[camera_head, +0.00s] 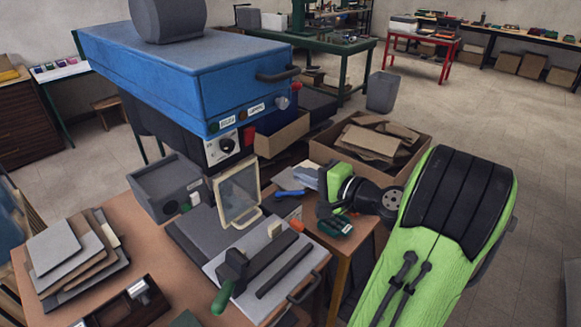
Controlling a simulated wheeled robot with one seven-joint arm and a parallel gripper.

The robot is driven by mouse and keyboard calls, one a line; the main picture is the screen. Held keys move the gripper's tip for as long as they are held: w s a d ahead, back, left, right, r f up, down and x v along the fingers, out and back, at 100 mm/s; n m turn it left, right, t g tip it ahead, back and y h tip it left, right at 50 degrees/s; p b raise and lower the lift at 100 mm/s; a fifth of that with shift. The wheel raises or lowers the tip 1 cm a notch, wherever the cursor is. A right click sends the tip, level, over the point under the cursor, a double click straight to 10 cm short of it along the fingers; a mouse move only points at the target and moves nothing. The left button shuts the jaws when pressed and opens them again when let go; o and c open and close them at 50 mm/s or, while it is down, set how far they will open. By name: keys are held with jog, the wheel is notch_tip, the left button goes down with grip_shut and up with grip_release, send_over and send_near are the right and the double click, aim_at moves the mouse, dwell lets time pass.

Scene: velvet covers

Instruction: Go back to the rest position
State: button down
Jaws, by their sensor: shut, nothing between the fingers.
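My green and black arm (435,215) reaches in from the lower right. Its wrist (340,182) is over the small brown table right of the machine. My gripper (325,208) is small and dark here, low at the wrist's left side. It is shut with nothing in it; its fingertips are hard to make out. A dark green item (336,225) lies close below it, and I cannot tell whether they touch. A blue item (290,193) lies to its left on the table.
A blue-topped machine (190,75) stands at left centre, with a clear-windowed guard (239,195) and a grey plate (215,260) with a green-handled clamp in front. Sheets (75,250) lie stacked at left. A cardboard box (320,150) stands behind my wrist. Open floor (480,120) lies at right.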

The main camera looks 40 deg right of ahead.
jog(key=shift+s+f, duration=0.1)
dwell(0.5)
jog(key=a+f+n+g+y, duration=0.3)
jog(key=a+n+g, duration=0.55)
jog(key=a, duration=0.95)
jog(key=s+a+n+g+h, duration=0.1)
jog(key=s+n, duration=0.3)
jog(key=s, duration=0.4)
jog(key=s+a+n+h, duration=0.3)
jog(key=s+n+h, duration=0.1)
jog(key=s, duration=0.3)
jog(key=shift+s+g, duration=0.35)
jog(key=shift+s, duration=0.05)
